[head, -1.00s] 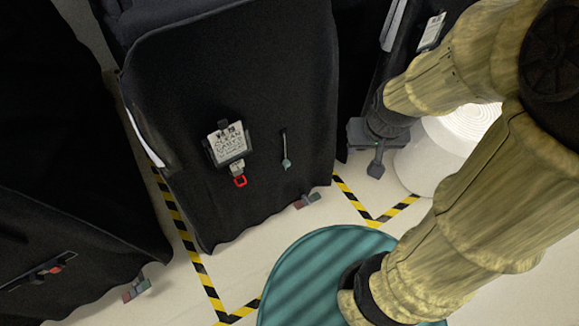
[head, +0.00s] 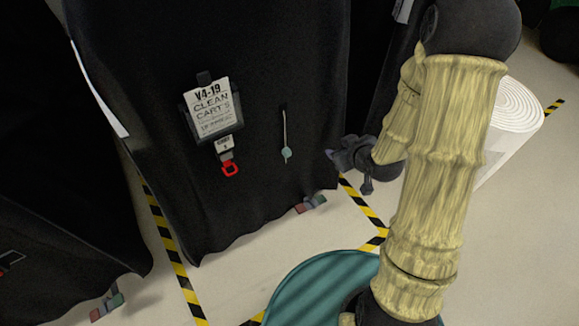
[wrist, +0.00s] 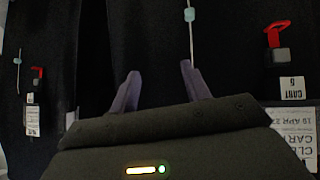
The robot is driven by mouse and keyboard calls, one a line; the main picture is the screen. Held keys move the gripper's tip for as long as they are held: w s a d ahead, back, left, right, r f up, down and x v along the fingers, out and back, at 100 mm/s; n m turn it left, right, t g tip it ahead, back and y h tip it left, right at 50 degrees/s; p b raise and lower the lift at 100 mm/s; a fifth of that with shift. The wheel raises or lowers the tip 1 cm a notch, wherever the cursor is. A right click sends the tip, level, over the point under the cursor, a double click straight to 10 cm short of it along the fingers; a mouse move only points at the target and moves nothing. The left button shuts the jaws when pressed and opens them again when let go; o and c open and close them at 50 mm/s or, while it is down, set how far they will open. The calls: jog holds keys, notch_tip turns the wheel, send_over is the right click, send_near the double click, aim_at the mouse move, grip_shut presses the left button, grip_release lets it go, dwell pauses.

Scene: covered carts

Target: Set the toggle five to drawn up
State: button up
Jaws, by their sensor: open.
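Toggle five is a small pale teal slider (head: 286,153) on a thin pale cord, hanging low on the cord against the front of a black covered cart. The cart's hanging tag (head: 225,147) and the "CART 5" label in the wrist view (wrist: 292,89) are beside it. The toggle shows at the top of the wrist view (wrist: 189,14), its cord running down the picture toward the right finger. My gripper (head: 343,152) is right of the toggle in the head view, apart from it. In the wrist view my gripper (wrist: 160,70) is open and empty.
A red buckle (head: 230,169) hangs below the "CLEAN CARTS" card (head: 211,109). Another covered cart stands at left; a second toggle (wrist: 17,61) shows at the wrist view's left. A white roll (head: 510,115) stands right of my arm. Yellow-black tape (head: 171,247) marks the floor.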

jog(key=a+f+t+y+b, duration=0.2)
jog(key=f+t+y+b, duration=0.1)
jog(key=f+b, duration=0.7)
jog(key=s+a+f+t+y+b, duration=0.1)
jog(key=a+f+t+y+b, duration=0.1)
jog(key=f+b, duration=0.7)
notch_tip(320, 180, down, 3)
jog(key=shift+a+r+t+y+b, duration=0.15)
jog(key=shift+a+t+y+b, duration=0.25)
jog(key=shift+y, duration=0.3)
jog(key=shift+d, duration=0.1)
jog(key=b+x, duration=0.2)
jog(key=b, duration=0.1)
jog(key=b+x, duration=0.2)
jog(key=b, duration=0.1)
jog(key=shift+w+f, duration=0.25)
jog(key=shift+w, duration=0.15)
jog(key=shift+w+b, duration=0.1)
jog(key=shift+b, duration=0.55)
jog(key=b, duration=0.2)
jog(key=a+b, duration=0.1)
jog(key=b, duration=0.2)
jog(key=shift+w, duration=0.25)
